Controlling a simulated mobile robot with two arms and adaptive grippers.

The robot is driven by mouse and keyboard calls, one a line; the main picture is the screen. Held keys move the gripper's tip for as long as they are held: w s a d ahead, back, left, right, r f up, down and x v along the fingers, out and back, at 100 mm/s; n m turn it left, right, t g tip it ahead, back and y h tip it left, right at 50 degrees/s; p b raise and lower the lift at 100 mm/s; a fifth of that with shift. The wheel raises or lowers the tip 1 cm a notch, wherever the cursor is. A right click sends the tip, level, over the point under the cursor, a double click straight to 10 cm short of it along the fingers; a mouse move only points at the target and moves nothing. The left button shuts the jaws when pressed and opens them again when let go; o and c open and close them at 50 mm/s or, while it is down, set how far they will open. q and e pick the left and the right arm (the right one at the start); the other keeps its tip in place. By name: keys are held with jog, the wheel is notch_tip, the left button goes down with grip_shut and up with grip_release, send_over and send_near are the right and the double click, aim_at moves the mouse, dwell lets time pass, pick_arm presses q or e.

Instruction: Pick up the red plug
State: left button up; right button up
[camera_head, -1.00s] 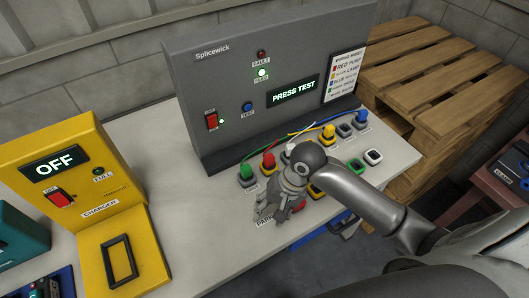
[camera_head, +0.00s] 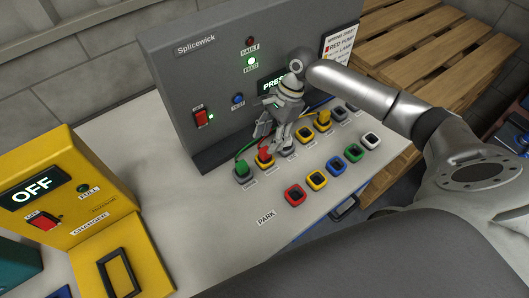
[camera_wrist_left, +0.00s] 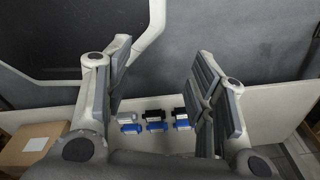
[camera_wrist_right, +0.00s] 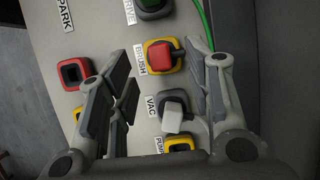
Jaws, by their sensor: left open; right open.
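The red plug (camera_head: 264,156) stands upright in a yellow-rimmed socket in the back row, between the green plug (camera_head: 241,167) and a grey-rimmed socket that holds a white plug. In the right wrist view the red plug (camera_wrist_right: 160,56) sits by the BRUSH label, between and just beyond the fingertips. My right gripper (camera_head: 272,136) is open and empty above the back row, close to the red plug; I see no contact. The white plug (camera_wrist_right: 172,117) lies nearer the camera between the same fingers. My left gripper (camera_wrist_left: 162,58) is open and empty, away from the panel.
The grey Splicewick panel (camera_head: 190,85) rises right behind the plugs. A yellow plug (camera_head: 324,117) stands farther right, and a green cable (camera_wrist_right: 207,25) runs beside the red plug. Empty sockets line the front, including a red-rimmed one (camera_head: 294,194). The yellow charger (camera_head: 75,180) is at left.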

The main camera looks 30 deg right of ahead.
aim_at(265, 149)
jog(key=shift+p+x, duration=0.55)
jog(key=shift+x, duration=2.2)
jog(key=shift+d, duration=0.2)
grip_shut()
